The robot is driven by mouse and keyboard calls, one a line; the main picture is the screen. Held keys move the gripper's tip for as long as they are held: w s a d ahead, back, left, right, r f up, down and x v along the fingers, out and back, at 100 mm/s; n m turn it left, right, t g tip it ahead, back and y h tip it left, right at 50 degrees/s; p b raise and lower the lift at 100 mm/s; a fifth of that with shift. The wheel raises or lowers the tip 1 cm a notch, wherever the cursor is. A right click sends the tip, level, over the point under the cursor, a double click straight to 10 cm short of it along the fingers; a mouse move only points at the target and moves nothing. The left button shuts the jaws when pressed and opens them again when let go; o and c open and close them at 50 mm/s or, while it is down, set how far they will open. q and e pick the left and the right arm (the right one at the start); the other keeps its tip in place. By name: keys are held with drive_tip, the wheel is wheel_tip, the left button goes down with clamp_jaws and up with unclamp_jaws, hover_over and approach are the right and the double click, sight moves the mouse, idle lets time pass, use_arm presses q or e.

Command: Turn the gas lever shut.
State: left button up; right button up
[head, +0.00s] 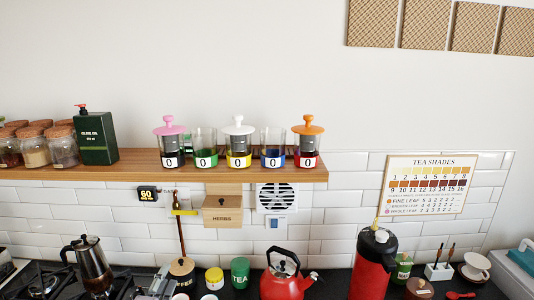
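The gas lever (186,212) is a small yellow handle on the upright copper-brown pipe (181,236) against the tiled wall, below the wooden shelf. It appears to lie roughly across the pipe. My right gripper is not in view.
The shelf (100,172) with jars and lidded glasses overhangs the lever. A moka pot (92,262) stands on the hob at left. The herbs box (221,212) is right of the lever.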

use_arm(q)
drive_tip(key=s+d+f+m+g+h, duration=0.1)
drive_tip(key=s+d+f+m+g, duration=0.2)
drive_tip(key=s+f+m, duration=0.25)
drive_tip(key=s+d+f+m+g+h, duration=0.1)
drive_tip(key=s+d+f+m+g, duration=0.3)
drive_tip(key=s, duration=0.3)
drive_tip(key=s+a+f+m+g+y, duration=0.1)
drive_tip(key=s+f+m+g, duration=0.3)
drive_tip(key=s, duration=0.6)
drive_tip(key=s+a+f+m+g+y, duration=0.1)
drive_tip(key=s+f+m+g, duration=0.3)
drive_tip(key=s, duration=0.7)
wheel_tip(320, 180, down, 27)
drive_tip(key=s+m+b, duration=0.2)
drive_tip(key=b, duration=0.1)
drive_tip(key=s+a+f+g+b, duration=0.1)
drive_tip(key=s+a+f+b, duration=0.1)
drive_tip(key=s+f, duration=1.4)
wheel_tip(320, 180, down, 3)
drive_tip(key=shift+s+a+f+g+y+b, duration=0.1)
drive_tip(key=shift+s+a+g+y+b, duration=0.25)
drive_tip(key=shift+a, duration=0.15)
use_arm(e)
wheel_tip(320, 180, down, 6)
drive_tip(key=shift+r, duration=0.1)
